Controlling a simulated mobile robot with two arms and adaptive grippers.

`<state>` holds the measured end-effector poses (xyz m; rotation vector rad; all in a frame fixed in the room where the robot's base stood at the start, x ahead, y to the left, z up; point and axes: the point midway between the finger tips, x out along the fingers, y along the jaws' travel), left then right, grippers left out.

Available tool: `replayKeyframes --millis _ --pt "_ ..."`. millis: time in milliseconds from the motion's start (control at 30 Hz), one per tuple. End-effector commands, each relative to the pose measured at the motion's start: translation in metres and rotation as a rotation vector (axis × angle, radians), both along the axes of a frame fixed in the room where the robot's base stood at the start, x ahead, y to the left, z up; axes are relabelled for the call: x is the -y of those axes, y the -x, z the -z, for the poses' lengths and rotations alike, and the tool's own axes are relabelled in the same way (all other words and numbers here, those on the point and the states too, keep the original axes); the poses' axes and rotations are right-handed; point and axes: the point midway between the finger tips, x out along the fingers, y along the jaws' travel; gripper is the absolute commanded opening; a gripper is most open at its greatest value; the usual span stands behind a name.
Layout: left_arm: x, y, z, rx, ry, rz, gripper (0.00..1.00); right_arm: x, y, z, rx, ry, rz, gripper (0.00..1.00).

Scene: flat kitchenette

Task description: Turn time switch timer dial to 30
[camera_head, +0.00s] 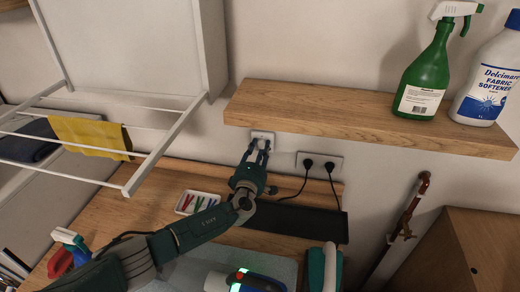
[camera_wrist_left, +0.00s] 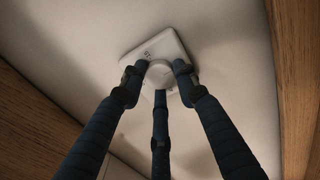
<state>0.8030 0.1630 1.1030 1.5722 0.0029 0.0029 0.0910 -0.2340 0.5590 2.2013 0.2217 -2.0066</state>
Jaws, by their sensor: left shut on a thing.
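The time switch (camera_head: 263,135) is a small white plate on the wall, just under the wooden shelf. In the left wrist view its square plate (camera_wrist_left: 166,45) sits tilted, with a round white dial (camera_wrist_left: 159,73) in front. My left gripper (camera_head: 258,149) reaches up to the switch. In the left wrist view the fingers of my left gripper (camera_wrist_left: 160,78) are shut around the dial, two at the sides and one below. Marks on the plate are too small to read, so the dial's setting cannot be told. My right gripper is not in view.
The wooden shelf (camera_head: 350,115) juts out right above the switch, with a green spray bottle (camera_head: 428,75) and fabric softener (camera_head: 490,80) on it. A socket with two black plugs (camera_head: 320,160) is close at right. A drying rack (camera_head: 150,160) stands out at left.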

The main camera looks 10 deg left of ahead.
Motion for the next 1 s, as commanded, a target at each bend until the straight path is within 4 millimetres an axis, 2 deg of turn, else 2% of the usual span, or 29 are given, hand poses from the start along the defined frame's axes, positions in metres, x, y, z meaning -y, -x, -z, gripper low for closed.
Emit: replayKeyframes --millis 33,67,133,433,567,767,1000 --pt "0.0 0.0 0.0 0.0 0.0 0.0 0.04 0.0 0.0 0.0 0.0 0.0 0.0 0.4" --pt "0.0 0.0 0.0 0.0 0.0 0.0 0.36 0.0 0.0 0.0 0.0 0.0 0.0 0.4" --pt "0.0 0.0 0.0 0.0 0.001 0.0 0.49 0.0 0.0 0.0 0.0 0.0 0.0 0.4" --pt "0.0 0.001 0.0 0.0 0.001 0.0 0.49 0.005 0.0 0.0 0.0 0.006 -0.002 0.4" --pt "0.0 0.008 0.001 0.0 0.003 0.001 0.49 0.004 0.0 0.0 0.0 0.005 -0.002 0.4" --pt "0.0 0.04 0.002 -0.002 0.003 0.003 0.49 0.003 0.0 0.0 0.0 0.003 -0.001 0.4" --pt "0.0 0.09 0.001 -0.002 0.002 0.001 0.49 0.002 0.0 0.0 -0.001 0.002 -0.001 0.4"
